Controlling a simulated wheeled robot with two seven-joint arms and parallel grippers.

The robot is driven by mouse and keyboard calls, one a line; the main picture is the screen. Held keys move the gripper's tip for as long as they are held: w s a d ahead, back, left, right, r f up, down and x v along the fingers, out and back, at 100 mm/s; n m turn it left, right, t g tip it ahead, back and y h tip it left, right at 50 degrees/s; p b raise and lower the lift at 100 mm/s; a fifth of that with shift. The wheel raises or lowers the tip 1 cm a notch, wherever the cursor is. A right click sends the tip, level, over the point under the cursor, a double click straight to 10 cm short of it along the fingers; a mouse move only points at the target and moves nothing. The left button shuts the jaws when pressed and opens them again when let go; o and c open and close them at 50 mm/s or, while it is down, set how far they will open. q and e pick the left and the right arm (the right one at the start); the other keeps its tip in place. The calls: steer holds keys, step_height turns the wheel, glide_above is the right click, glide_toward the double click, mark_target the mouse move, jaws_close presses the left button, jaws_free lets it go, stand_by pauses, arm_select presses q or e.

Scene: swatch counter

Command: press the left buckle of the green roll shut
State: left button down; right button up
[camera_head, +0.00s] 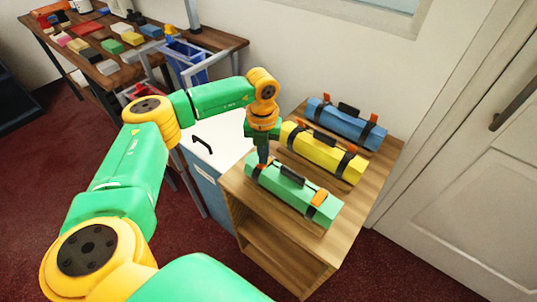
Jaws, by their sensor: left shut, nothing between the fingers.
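The green roll (297,191) lies on the near part of the wooden counter top, with a dark handle (293,175) in its middle and dark straps near its ends. An orange buckle (319,198) shows at its right strap. My left gripper (263,160) points down, shut and empty, at the left end of the green roll, over the left strap. It hides the left buckle there, so I cannot tell that buckle's state or whether the fingertips touch it. My right gripper is not in view.
A yellow roll (325,153) and a blue roll (345,124) lie behind the green one on the wooden cabinet (233,185). Orange tabs stand up on them. A white-topped cabinet (208,147) stands close on the left, a door (470,185) on the right.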

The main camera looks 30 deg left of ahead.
arm_select(q)
steer(key=shift+f, duration=0.15)
step_height(320, 180, up, 8)
steer(key=p, duration=0.7)
